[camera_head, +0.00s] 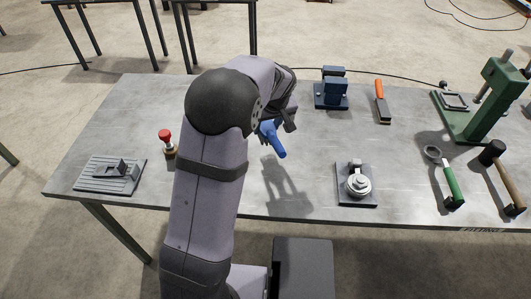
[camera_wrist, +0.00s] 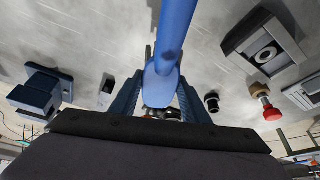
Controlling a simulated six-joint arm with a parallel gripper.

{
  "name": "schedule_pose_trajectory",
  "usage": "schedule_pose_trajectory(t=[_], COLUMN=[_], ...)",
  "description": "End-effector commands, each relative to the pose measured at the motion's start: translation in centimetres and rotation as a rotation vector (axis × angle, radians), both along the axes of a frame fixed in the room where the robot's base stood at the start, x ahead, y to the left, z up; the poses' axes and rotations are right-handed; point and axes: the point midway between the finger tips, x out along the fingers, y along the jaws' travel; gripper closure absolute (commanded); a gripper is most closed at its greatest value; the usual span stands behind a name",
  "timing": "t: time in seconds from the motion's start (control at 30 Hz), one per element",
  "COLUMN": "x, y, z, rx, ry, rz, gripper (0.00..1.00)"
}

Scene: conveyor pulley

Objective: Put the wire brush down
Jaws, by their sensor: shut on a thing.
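My gripper (camera_head: 268,128) is shut on the wire brush (camera_head: 277,146), held above the middle of the grey table. Only its blue handle shows clearly, slanting down and to the right in the head view. In the wrist view, the blue handle (camera_wrist: 174,35) runs up from between the two fingers (camera_wrist: 160,98). Its bristle end is hidden or too dark to make out. A shadow of gripper and brush falls on the table below, apart from the brush.
The table (camera_head: 310,150) is clear below the gripper. A pulley block (camera_head: 357,187) stands front right, a blue vise (camera_head: 332,90) behind. A red-knobbed piece (camera_head: 167,143) and grooved plate (camera_head: 108,175) are left.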

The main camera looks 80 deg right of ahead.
Motion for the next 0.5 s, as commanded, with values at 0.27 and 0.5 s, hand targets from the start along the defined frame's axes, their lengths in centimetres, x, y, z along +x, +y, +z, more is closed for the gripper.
schedule_pose_trajectory(t=[0.27, 0.5], x=[0.0, 0.0], y=[0.1, 0.0], z=[-2.9, -5.8], rx=[0.004, 0.001], ry=[-0.001, -0.001], rz=[-0.001, -0.001], gripper=[0.82, 0.82])
